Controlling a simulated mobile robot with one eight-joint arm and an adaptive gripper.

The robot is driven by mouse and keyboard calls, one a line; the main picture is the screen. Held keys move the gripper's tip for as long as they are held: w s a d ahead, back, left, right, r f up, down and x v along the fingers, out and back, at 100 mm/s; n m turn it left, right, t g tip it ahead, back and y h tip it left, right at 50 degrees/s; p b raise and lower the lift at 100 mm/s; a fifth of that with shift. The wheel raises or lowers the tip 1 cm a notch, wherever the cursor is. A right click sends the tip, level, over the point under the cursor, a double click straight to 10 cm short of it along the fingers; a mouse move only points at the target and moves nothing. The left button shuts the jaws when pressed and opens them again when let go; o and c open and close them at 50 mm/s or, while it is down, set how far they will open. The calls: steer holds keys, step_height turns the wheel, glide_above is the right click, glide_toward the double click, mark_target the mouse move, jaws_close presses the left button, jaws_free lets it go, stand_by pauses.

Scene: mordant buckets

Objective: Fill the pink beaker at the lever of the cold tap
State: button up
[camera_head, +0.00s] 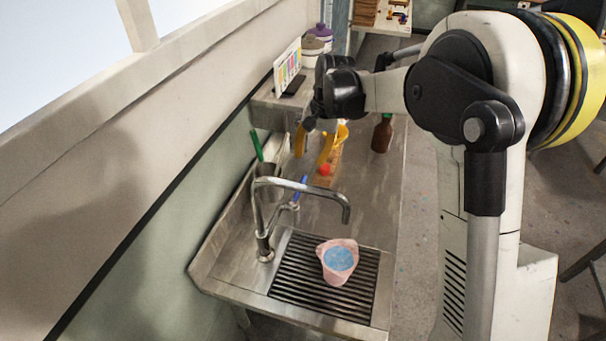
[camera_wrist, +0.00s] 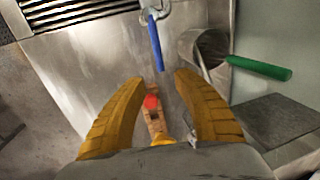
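The pink beaker (camera_head: 337,262) stands upright on the dark drain grid under the spout of the tap (camera_head: 300,187). Light blue liquid shows inside it. The blue lever (camera_head: 300,187) sits on the tap's side, and in the wrist view the lever (camera_wrist: 155,42) points toward my gripper. My gripper (camera_head: 321,146) is in the air behind the tap, apart from the lever. Its yellow fingers (camera_wrist: 158,95) are spread with nothing held between them. No stream of water is visible below the spout.
A wooden strip with a red spot (camera_wrist: 151,103) lies below my fingers. A metal cup with a green-handled tool (camera_wrist: 258,68) stands beside the tap. A brown bottle (camera_head: 382,134) is farther back. The drain grid (camera_head: 290,275) fills the front of the counter.

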mark_target(304, 179)
steer(key=f, duration=0.3)
steer(key=a+f+b, duration=0.1)
steer(key=f, duration=0.2)
steer(key=f+b, duration=0.1)
steer(key=f, duration=0.2)
steer(key=shift+w+a, duration=0.35)
jaws_close()
